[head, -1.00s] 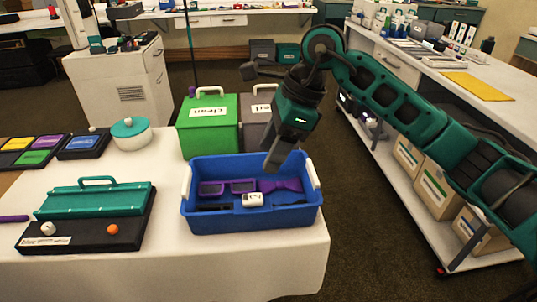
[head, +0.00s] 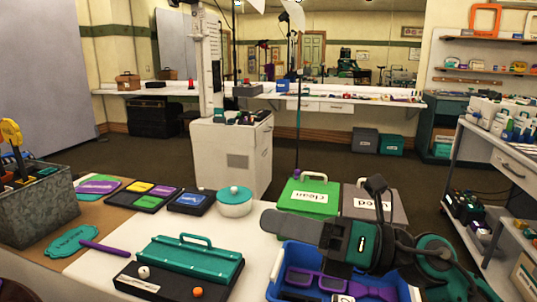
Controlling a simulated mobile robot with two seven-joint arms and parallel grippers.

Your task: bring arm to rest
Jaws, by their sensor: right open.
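My right arm comes in from the lower right, and its gripper (head: 275,224) points left over the far edge of the blue bin (head: 275,273). The gripper holds nothing that I can see. Its jaws are open, though the gap between the fingers is hard to make out from this side. The arm hides the bin's far right part. Purple glasses (head: 330,283) and a purple bow tie (head: 372,289) lie in the bin. My left gripper is out of view.
Behind the gripper stand a green box (head: 309,195) marked "clean" and a grey box (head: 385,206). Left of it are a white pot (head: 235,208) and a teal-lidded black tray (head: 190,262). A metal crate (head: 38,215) stands at the left.

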